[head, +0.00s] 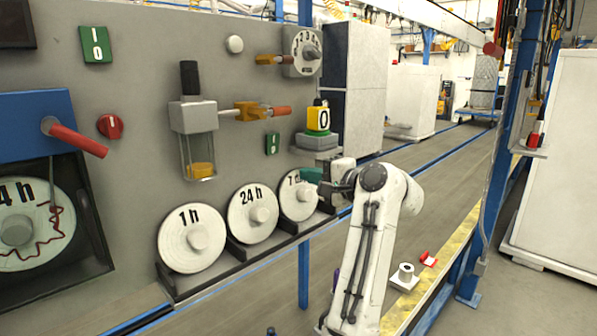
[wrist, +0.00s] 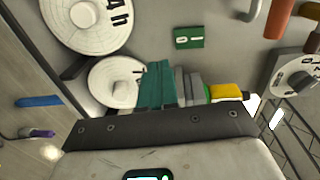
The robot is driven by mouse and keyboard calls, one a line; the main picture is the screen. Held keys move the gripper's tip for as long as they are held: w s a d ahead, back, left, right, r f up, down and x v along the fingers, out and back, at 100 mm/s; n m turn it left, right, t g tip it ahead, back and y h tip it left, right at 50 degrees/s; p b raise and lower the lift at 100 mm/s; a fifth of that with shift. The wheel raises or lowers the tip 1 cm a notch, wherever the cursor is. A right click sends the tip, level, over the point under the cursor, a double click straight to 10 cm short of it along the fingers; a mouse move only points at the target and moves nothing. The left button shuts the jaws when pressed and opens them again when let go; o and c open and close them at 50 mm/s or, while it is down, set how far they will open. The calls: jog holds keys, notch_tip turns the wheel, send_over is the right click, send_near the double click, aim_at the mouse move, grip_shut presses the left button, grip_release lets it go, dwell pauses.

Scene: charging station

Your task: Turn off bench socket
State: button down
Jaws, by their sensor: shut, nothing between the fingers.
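A small green switch plate marked I and 0 (head: 272,143) is on the grey panel above the dials; it also shows in the wrist view (wrist: 189,38). A larger green I/0 plate (head: 96,44) is at the upper left of the panel. I cannot tell which plate belongs to the bench socket. My gripper (head: 306,174) has teal fingers, shut and empty, in front of the rightmost dial (head: 299,197). In the wrist view the fingers (wrist: 155,75) partly cover that dial (wrist: 113,88), with the small plate apart from them. The plate's exact setting is too small to tell.
Dials marked 24 h (head: 252,212) and 1 h (head: 191,238) stand on the ledge.

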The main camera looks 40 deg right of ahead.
jog(key=shift+s+f, duration=0.15)
jog(key=shift+s, duration=0.95)
jog(key=s+a+f+n+g, duration=0.3)
jog(key=s+f, duration=0.1)
jog(key=f, duration=0.6)
jog(key=s+a+f+n+g, duration=0.3)
jog(key=s+a+f, duration=0.1)
jog(key=f, duration=0.5)
jog(key=s+a+f+n+g, duration=0.3)
jog(key=s+f, duration=0.1)
jog(key=f, duration=0.6)
jog(key=s+a+f+n+g, duration=0.3)
jog(key=s+f, duration=0.4)
jog(key=s, duration=0.5)
jog(key=s+a+f+n+g, duration=0.4)
jog(key=s+a+f+n, duration=0.1)
jog(key=s, duration=0.7)
notch_tip(320, 180, down, 3)
jog(key=shift+s+a+r+h, duration=0.15)
jog(key=shift+a+h, duration=0.25)
jog(key=shift+a, duration=0.4)
